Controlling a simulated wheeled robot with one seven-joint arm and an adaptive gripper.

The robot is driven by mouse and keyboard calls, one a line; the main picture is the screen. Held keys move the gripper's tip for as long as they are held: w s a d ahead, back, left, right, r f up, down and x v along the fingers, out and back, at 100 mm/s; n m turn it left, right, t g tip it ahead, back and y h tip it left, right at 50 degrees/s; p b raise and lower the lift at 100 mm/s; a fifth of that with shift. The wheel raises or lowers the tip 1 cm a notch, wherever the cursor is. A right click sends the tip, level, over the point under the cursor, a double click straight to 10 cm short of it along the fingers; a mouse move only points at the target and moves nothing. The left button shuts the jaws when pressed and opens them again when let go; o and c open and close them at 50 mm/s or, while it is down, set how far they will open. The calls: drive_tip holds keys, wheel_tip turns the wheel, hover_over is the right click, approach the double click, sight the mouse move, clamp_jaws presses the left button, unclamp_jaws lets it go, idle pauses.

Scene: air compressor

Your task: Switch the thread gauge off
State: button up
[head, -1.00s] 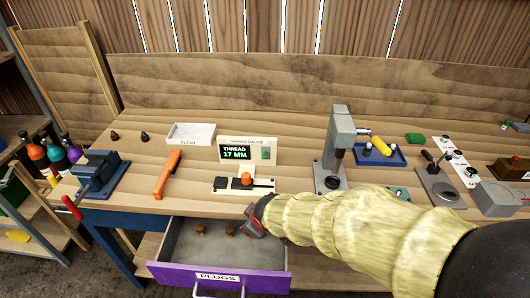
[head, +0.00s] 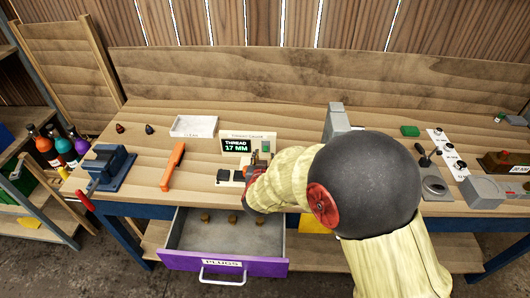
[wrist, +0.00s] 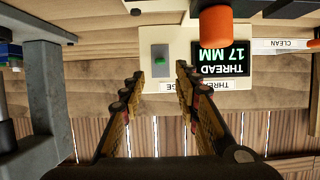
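The thread gauge (head: 247,134) is a cream panel at the back of the bench, with a lit display (head: 236,146) reading "THREAD 17 MM". It appears upside down in the wrist view, where a grey switch plate (wrist: 160,52) with a green-lit switch (wrist: 160,62) sits beside the display. My gripper (wrist: 160,72) is open and empty; its two fingertips lie either side of the switch in that picture. I cannot tell whether they touch the panel. In the head view my arm and gripper hide the right lower part of the gauge.
An orange knob (wrist: 215,26) stands close to my gripper. A grey press column (wrist: 48,100) is at the left of the wrist view. The purple drawer (head: 183,260) with several plugs is open below. A "CLEAN" tray (head: 193,126) and orange tool (head: 173,166) are left of the gauge.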

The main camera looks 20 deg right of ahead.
sight(265, 150)
drive_tip(key=b+x, duration=0.1)
drive_tip(key=x, duration=0.4)
drive_tip(key=shift+w+f, duration=0.25)
drive_tip(key=shift+w, duration=0.05)
drive_tip(key=shift+c, duration=1.3)
clamp_jaws()
